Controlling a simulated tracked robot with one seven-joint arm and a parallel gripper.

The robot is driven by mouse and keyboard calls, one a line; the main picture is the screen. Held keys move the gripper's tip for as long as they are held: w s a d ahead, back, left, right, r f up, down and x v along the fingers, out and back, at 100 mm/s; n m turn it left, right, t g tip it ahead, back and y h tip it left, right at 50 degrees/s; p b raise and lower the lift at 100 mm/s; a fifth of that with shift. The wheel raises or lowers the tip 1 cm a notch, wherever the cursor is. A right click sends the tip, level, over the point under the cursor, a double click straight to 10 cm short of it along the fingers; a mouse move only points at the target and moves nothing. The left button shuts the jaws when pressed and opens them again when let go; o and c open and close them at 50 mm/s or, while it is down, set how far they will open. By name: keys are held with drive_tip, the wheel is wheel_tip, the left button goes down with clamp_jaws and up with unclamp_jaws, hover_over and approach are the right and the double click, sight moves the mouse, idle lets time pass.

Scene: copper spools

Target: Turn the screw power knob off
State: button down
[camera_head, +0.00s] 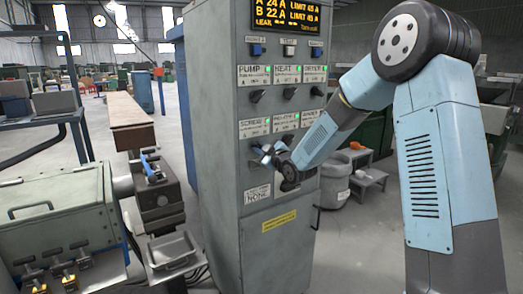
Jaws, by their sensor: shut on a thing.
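The grey control cabinet (216,190) stands in the middle of the view. My gripper (263,151) is at the cabinet front just below this label. It is shut on the screw power knob, which is mostly hidden behind the fingers, so I cannot tell its angle. My blue arm reaches in from the right.
PUMP (257,95), HEAT (287,94) and a third knob fill the row above, under green lights. A display (285,17) tops the cabinet. A grey bin (334,180) and a stool (369,180) stand right behind it. Machinery (60,225) stands left.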

drive_tip(key=m, duration=0.3)
drive_tip(key=shift+m, duration=0.4)
drive_tip(key=shift+w+d+r+m, duration=0.1)
drive_tip(key=shift+m, duration=2.1)
drive_tip(key=c, duration=1.1)
unclamp_jaws()
drive_tip(key=v, duration=1.3)
drive_tip(key=shift+s+d, duration=0.2)
drive_tip(key=shift+s, duration=0.15)
